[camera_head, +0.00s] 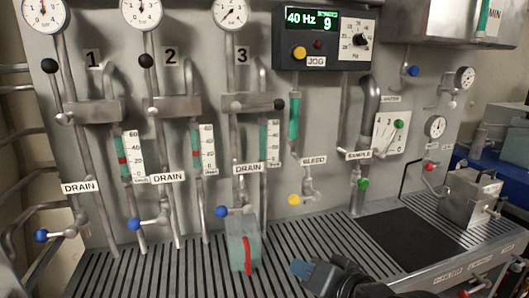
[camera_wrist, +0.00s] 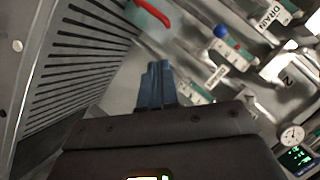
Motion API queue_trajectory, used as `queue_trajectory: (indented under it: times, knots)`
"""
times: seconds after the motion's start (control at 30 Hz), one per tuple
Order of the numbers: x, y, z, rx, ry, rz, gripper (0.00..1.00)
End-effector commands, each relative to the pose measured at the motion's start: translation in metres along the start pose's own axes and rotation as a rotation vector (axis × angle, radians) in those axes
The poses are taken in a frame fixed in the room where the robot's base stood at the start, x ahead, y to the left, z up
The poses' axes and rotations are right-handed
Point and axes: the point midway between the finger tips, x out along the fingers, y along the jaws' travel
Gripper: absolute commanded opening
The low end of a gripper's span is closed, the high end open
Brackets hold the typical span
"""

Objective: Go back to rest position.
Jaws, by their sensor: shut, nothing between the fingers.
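My gripper (camera_head: 303,269) is low in the head view, over the slatted grating in front of the panel. In the wrist view my gripper (camera_wrist: 157,72) shows its two blue fingers pressed together, with nothing between them. It is to the right of a grey-green block with a red curved handle (camera_head: 247,255) and apart from it in the head view. The red handle also shows at the top of the wrist view (camera_wrist: 152,12).
A grey panel (camera_head: 330,120) with gauges, pipes and coloured knobs stands behind. A blue-knobbed drain valve (camera_head: 221,211) and a yellow-knobbed bleed valve (camera_head: 294,200) stick out near my gripper. A dark mat (camera_head: 410,238) lies right. A metal box (camera_head: 470,196) stands far right.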

Motion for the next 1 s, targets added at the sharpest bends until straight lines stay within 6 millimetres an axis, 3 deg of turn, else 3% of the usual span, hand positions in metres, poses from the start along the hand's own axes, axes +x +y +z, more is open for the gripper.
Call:
queue_trajectory:
  times: [0.03, 0.2, 0.5, 0.77, 1.0]
  knots:
    - [-0.009, 0.017, 0.016, -0.002, 0.016, 0.023, 0.00]
    - [-0.044, 0.062, 0.057, -0.042, 0.092, 0.090, 0.00]
    - [-0.127, 0.114, 0.120, -0.153, 0.203, 0.213, 0.00]
    - [-0.211, 0.130, 0.164, -0.286, 0.269, 0.310, 0.00]
    - [-0.292, 0.121, 0.191, -0.429, 0.309, 0.383, 0.00]
